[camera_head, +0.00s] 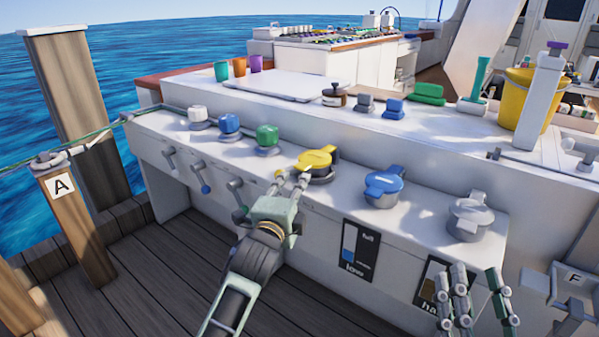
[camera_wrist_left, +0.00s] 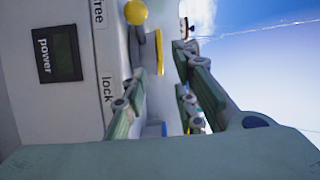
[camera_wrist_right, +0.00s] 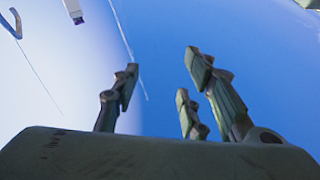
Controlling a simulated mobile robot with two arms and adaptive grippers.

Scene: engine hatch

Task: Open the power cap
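A yellow cap (camera_head: 314,161) sits on a round base on the white sloped panel, between a green knob and a blue cap. In the left wrist view its yellow edge (camera_wrist_left: 159,52) shows past the fingertips, near a display marked "power" (camera_wrist_left: 58,53) and the labels "free" and "lock". My left gripper (camera_head: 291,181) is at the near-left side of the yellow cap; its fingers (camera_wrist_left: 158,75) are spread with a gap between them. I cannot tell whether they touch the cap. My right gripper (camera_head: 478,292) is open and empty at the lower right, in front of the panel.
A blue cap (camera_head: 383,188) and a grey cap (camera_head: 470,217) stand to the right on the panel. Green (camera_head: 267,138), blue (camera_head: 229,126) and white (camera_head: 198,117) knobs stand left, with levers (camera_head: 236,192) below. A wooden post (camera_head: 75,225) is at far left.

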